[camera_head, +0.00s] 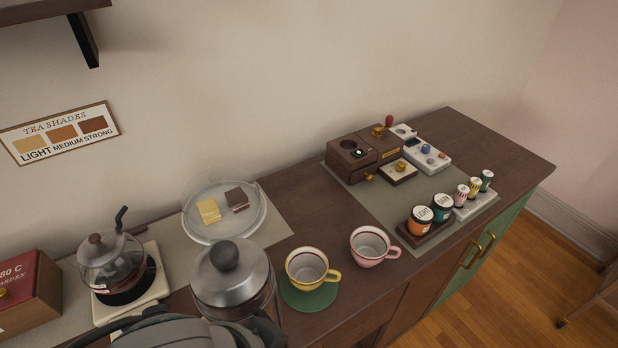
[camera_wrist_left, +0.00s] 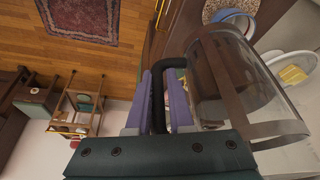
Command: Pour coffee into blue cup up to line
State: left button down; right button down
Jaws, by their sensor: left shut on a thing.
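A glass coffee press (camera_head: 235,275) with a steel lid and dark knob stands at the bottom middle of the head view, apparently upright. Its glass body (camera_wrist_left: 262,100) fills the right of the left wrist view. My left gripper (camera_wrist_left: 162,88) has purple fingers closed on its black handle. I cannot tell how much coffee is inside. My right gripper is not in view.
A yellow cup (camera_head: 307,266) on a green coaster (camera_head: 311,298) and a pink cup (camera_head: 370,243) stand right of the press. A glass-covered plate (camera_head: 195,230) is behind it, a kettle (camera_head: 112,266) to the left. Jars (camera_head: 421,220) and small machines (camera_head: 355,158) stand further right.

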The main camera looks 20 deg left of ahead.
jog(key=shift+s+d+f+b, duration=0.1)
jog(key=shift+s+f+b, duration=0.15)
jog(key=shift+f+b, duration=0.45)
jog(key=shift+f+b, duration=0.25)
jog(key=shift+b, duration=0.15)
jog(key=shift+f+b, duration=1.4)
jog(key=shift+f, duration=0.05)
